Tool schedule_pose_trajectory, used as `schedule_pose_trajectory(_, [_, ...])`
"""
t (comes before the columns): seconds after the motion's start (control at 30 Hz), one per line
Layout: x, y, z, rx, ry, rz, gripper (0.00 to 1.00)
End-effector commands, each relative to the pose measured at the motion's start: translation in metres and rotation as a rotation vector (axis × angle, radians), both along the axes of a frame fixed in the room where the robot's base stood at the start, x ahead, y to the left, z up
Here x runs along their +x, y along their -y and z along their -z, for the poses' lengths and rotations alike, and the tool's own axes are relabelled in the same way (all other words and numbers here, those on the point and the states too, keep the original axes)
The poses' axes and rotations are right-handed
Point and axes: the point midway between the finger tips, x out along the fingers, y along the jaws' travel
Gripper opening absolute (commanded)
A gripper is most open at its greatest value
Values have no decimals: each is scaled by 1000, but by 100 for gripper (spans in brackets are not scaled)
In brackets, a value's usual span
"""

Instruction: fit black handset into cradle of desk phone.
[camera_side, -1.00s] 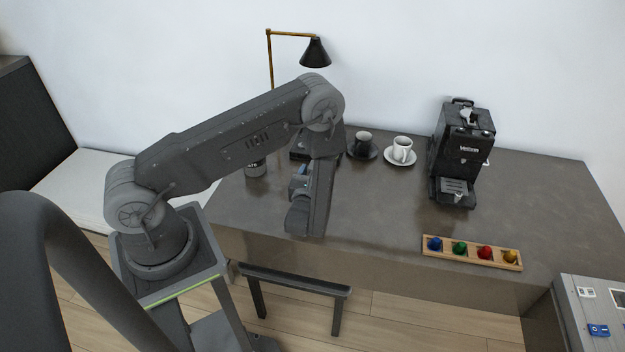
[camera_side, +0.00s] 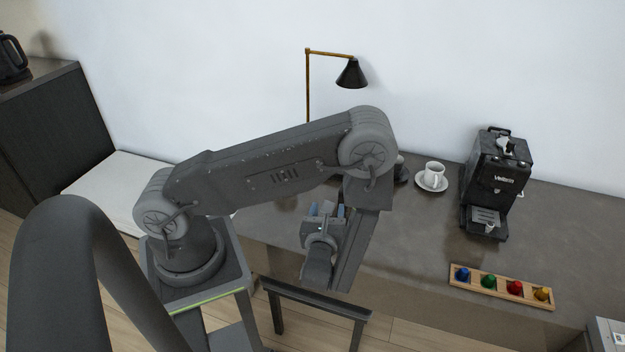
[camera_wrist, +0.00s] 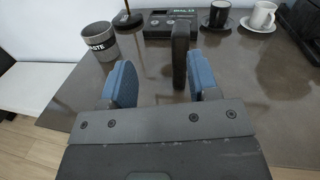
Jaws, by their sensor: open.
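The black handset (camera_wrist: 180,55) shows in the wrist view as a narrow dark upright shape. It appears between my gripper's fingers, close to the right finger; I cannot tell whether it touches. My gripper (camera_wrist: 162,85) is open, with blue finger pads on either side. The dark desk phone (camera_wrist: 157,32) sits farther back on the desk, its right part partly covered by the handset in the picture. In the side view my gripper (camera_side: 327,210) is above the desk's front edge, fingers towards the wall. There my arm hides the phone, and I cannot make out the handset.
A grey bin (camera_wrist: 100,42) and a lamp base (camera_wrist: 127,20) stand left of the phone. A black cup (camera_wrist: 219,14) and white cup (camera_wrist: 261,15) stand right. The coffee machine (camera_side: 495,180) and a capsule tray (camera_side: 501,291) are farther right. The desk's middle is clear.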

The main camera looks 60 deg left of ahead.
Motion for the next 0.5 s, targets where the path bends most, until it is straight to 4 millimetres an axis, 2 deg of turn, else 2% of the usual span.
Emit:
schedule_pose_trajectory(0.03, [-2, -5, -19, -38, 45, -84, 55])
schedule_pose_trajectory(0.2, [-27, -18, -71, -224, 181, -405, 55])
schedule_pose_trajectory(0.37, [-57, -18, -106, -454, 312, -677, 55])
schedule_pose_trajectory(0.5, [-80, -6, -129, -695, 433, -879, 55])
